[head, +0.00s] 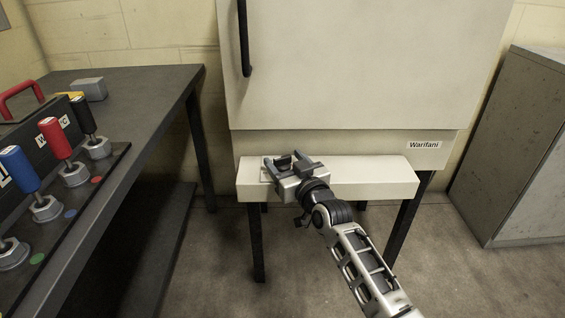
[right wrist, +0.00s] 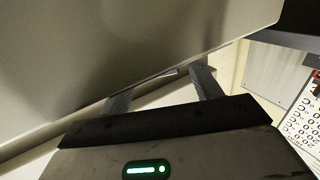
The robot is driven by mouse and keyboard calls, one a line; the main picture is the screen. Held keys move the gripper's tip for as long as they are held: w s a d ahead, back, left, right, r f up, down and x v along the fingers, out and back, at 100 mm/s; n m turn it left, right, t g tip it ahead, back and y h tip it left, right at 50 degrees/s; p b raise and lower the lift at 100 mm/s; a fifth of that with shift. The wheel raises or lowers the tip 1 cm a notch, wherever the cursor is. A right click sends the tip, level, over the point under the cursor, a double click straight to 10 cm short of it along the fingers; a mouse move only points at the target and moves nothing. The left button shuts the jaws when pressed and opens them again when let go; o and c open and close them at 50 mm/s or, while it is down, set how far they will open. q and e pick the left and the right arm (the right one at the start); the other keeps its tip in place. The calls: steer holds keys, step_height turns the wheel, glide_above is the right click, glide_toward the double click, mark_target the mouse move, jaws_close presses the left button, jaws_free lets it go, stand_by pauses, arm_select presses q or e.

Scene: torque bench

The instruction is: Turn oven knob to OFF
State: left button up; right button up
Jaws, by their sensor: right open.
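The oven (head: 360,70) is a large cream box with a black vertical door handle (head: 244,38) and a "Warifani" label (head: 423,145) at its lower right. The oven knob cannot be made out in either view; my gripper covers part of the lower front panel. My right gripper (head: 291,164) is open, above the front of the white stand under the oven, close to the lower panel. In the right wrist view, my right gripper (right wrist: 163,86) has its two fingers spread, with the cream oven surface (right wrist: 120,45) beside them and no knob visible between them. My left gripper is not in view.
A dark workbench (head: 150,90) at left holds several sockets with coloured handles, including a red one (head: 54,137) and a blue one (head: 20,170). A grey cabinet (head: 515,140) stands at right. The white stand (head: 370,185) has free space right of my gripper.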

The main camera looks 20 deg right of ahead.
steer(key=shift+w+a, duration=0.1)
steer(key=shift+w, duration=0.95)
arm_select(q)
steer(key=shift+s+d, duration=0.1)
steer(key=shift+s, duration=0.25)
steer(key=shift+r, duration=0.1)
